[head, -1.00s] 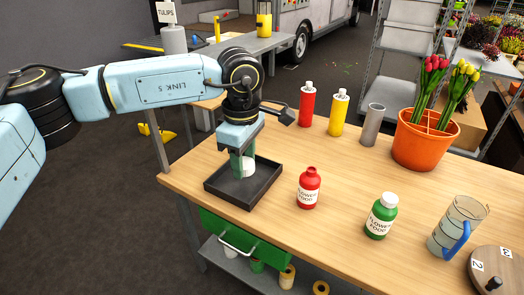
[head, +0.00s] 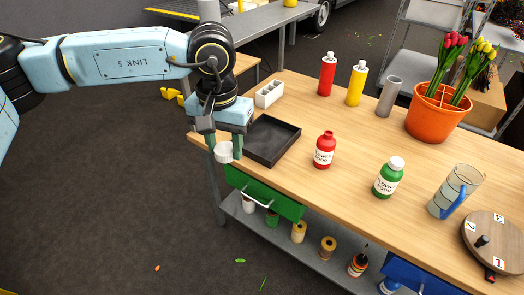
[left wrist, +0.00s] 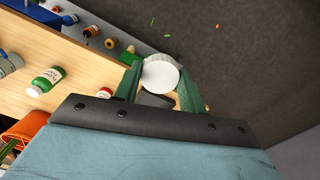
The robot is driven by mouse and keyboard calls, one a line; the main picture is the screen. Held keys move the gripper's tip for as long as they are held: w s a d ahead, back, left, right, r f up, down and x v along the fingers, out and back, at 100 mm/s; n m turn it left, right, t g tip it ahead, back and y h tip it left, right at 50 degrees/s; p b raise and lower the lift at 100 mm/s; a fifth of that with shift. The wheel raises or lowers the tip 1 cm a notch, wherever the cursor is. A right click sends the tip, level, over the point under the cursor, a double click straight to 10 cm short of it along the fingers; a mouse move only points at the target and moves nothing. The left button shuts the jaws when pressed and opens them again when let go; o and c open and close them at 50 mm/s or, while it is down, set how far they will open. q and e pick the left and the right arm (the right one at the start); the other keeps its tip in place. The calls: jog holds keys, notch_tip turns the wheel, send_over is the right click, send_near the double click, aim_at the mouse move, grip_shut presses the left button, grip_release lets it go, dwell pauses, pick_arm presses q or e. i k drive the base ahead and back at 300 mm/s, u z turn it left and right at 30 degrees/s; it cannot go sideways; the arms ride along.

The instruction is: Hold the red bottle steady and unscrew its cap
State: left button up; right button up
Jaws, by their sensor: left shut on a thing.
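The red bottle (head: 324,151) stands upright on the table, with its bare red neck showing and no cap on it. My left gripper (head: 226,150) is shut on a white cap (head: 223,153), off the table's left edge beside the black tray (head: 273,142). In the left wrist view, the cap (left wrist: 160,73) sits between the green fingers. The tray looks empty. No gripper touches the red bottle. My right gripper is not in view.
A green bottle (head: 388,178) with a white cap, a clear jug (head: 452,194) and a round wooden turntable (head: 496,238) stand to the right. An open green drawer (head: 262,195) juts out below the tray. A white holder (head: 269,93) is behind the tray.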

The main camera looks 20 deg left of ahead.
aim_at(325, 146)
jog(key=k, duration=0.2)
jog(key=u, duration=1.95)
jog(key=i, duration=1.25)
jog(key=z, duration=2.5)
